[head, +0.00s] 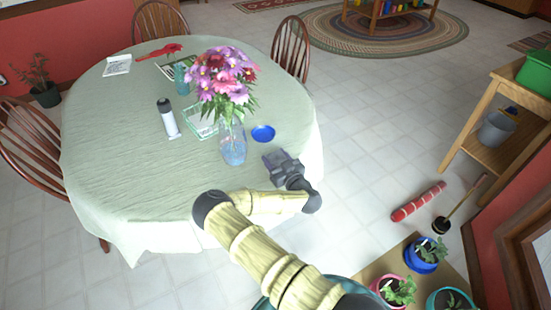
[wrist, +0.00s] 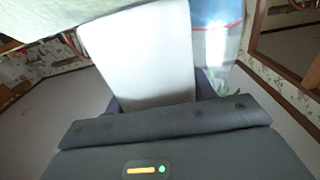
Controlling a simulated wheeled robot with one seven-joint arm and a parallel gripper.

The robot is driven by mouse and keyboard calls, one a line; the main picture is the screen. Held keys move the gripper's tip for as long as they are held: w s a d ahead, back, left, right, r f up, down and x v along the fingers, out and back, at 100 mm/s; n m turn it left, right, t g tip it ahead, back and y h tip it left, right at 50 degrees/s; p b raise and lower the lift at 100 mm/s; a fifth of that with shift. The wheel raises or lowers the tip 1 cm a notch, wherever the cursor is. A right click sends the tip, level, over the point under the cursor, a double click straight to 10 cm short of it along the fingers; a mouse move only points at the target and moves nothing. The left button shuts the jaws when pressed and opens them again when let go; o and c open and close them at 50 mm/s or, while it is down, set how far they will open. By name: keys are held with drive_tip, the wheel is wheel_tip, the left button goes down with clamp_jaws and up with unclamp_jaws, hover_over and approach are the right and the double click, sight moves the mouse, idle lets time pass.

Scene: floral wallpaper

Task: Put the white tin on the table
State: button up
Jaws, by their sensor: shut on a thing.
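My gripper (head: 282,164) is over the right front part of the table (head: 130,185), close to its edge, in the head view. In the wrist view my gripper (wrist: 160,98) is shut on a plain white thing, the white tin (wrist: 143,55), which stands out between the fingers. I cannot make out the held tin in the head view. The table has a pale green cloth, which also shows at the top left of the wrist view (wrist: 40,45). I cannot tell whether the tin touches the cloth.
A glass vase (head: 232,146) with flowers (head: 222,78) stands just left of my gripper. A blue dish (head: 263,133) lies behind it. A white canister with a black top (head: 168,120) and a glass tray (head: 200,122) are farther left. The table's left front is clear.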

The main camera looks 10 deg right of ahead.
drive_tip(key=shift+f, duration=0.1)
drive_tip(key=o, duration=1.1)
drive_tip(key=shift+w, duration=0.1)
drive_tip(key=shift+s, duration=0.25)
drive_tip(key=v, duration=0.7)
drive_tip(key=shift+s, duration=0.1)
